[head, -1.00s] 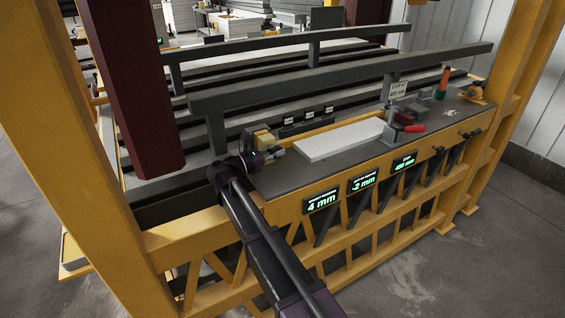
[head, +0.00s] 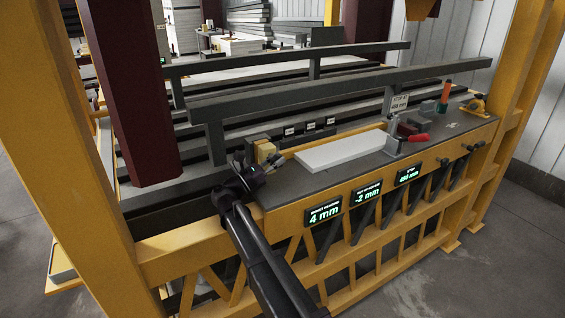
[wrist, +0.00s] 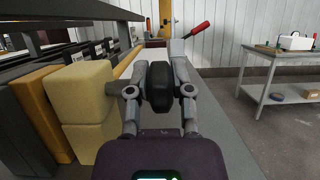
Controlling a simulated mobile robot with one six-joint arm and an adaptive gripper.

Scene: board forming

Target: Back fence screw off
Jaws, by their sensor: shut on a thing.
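My gripper (wrist: 159,76) is shut on a round black knob (wrist: 160,94), one finger on each side of it. The knob sits on a short grey screw shaft that enters a pale yellow block (wrist: 82,90) at left. In the head view my gripper (head: 262,169) is at the left end of the bench, beside the yellow block (head: 264,151). The knob is hard to make out there. The dark fence (head: 340,92) runs along the back. A pale board (head: 342,150) lies flat on the grey bench top.
Green displays on the front rail include one reading 4 mm (head: 323,215) and one reading -2 mm (head: 366,194). A grey side table (wrist: 280,65) stands at right in the wrist view.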

